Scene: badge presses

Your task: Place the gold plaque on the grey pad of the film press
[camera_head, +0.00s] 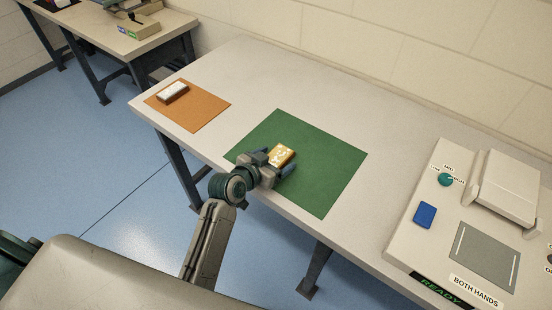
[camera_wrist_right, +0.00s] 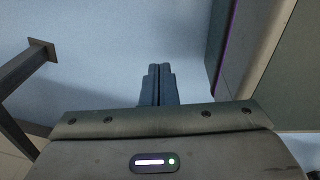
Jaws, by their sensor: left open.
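The gold plaque (camera_head: 281,154) lies on the green mat (camera_head: 325,172) on the table. My left gripper (camera_head: 274,163) is open over the near side of the mat, with its fingers on either side of the plaque's near part. I cannot tell whether they touch it. The film press (camera_head: 405,238) stands at the right of the table. Its grey pad (camera_head: 484,256) is bare, in front of the raised press head (camera_head: 505,188). My right gripper (camera_wrist_right: 157,85) shows in the right wrist view, with its fingers together and nothing between them, above the blue floor.
A white-topped block (camera_head: 173,92) lies on an orange mat (camera_head: 205,108) at the table's left. The press has a teal knob (camera_head: 446,180), a blue button (camera_head: 425,215) and a READY display (camera_head: 440,291). The table between green mat and press is clear.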

